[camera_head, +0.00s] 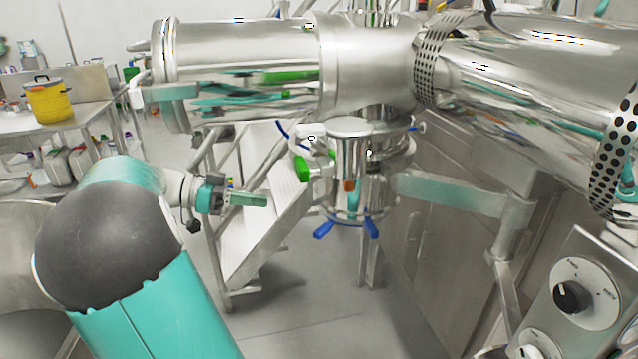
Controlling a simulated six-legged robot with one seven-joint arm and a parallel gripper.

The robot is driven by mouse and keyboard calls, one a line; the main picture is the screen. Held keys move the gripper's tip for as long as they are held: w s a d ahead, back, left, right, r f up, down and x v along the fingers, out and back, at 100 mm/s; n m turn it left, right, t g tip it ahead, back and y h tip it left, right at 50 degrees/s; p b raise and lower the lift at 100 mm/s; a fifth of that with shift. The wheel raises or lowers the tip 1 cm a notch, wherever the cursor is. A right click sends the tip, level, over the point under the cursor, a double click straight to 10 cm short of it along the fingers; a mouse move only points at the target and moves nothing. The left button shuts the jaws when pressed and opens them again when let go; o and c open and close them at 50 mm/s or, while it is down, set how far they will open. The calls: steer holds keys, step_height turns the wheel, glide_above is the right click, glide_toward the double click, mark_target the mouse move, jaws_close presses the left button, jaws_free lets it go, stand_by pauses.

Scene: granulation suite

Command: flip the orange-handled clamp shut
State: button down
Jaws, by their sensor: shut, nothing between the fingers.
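A small orange piece (349,186), which looks like the clamp's handle, shows at the front of the steel vessel (345,150) under the big cylinder. It is small, and I cannot tell whether the clamp is open or shut. My gripper (263,200) is at the end of my teal and grey arm, left of the vessel. Its fingers point right and are closed with nothing between them. In the picture it is apart from the orange piece, to its left and slightly lower.
A green handle (302,168) sticks out left of the vessel, between my gripper and the orange piece. Blue handles (323,229) hang at the vessel's lower ring. White steps (262,225) stand behind my gripper. A control panel (580,300) is at right. Floor below is clear.

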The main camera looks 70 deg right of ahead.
steer(key=s+d+r+m+g, duration=0.1)
steer(key=s+d+m, duration=0.1)
steer(key=s, duration=0.5)
steer(key=s+d+r+m+g, duration=0.1)
steer(key=s+d+m+g, duration=0.1)
steer(key=s+d, duration=0.2)
steer(key=s, duration=0.2)
steer(key=shift+s+r+y, duration=0.25)
steer(key=shift+s+y, duration=0.05)
steer(key=shift+s, duration=0.05)
steer(key=shift+d, duration=0.1)
